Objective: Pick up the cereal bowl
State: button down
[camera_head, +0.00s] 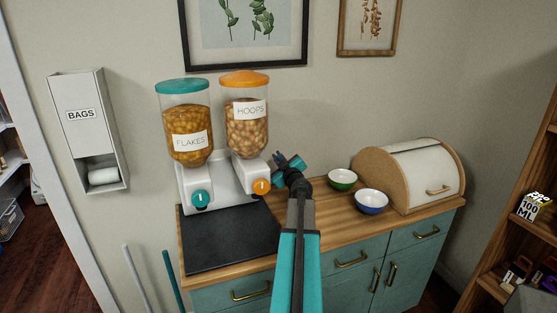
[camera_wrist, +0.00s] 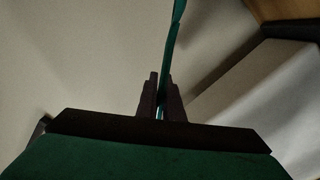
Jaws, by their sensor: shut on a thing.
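A green bowl (camera_head: 342,180) and a blue bowl (camera_head: 371,202) with white insides stand upright on the wooden counter; I cannot tell which is the cereal bowl. My gripper (camera_head: 288,162) is left of both bowls, apart from them, beside the hoops dispenser. In the wrist view my gripper (camera_wrist: 161,95) is shut on a thin teal thing (camera_wrist: 171,45) that sticks out beyond the fingertips. It shows as a narrow strip, and I cannot tell what it is. Neither bowl is clear in the wrist view.
The flakes dispenser (camera_head: 184,130) and hoops dispenser (camera_head: 246,115) stand behind a black mat (camera_head: 230,240). A bread box (camera_head: 425,178) is close right of the bowls. The wooden counter (camera_head: 325,225) is clear in front of the green bowl. A bag holder (camera_head: 88,130) hangs at left.

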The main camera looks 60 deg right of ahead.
jog(key=shift+f, duration=0.6)
jog(key=c, duration=1.9)
grip_release()
jog(key=r+v, duration=0.1)
jog(key=v, duration=1.1)
jog(key=shift+r, duration=0.15)
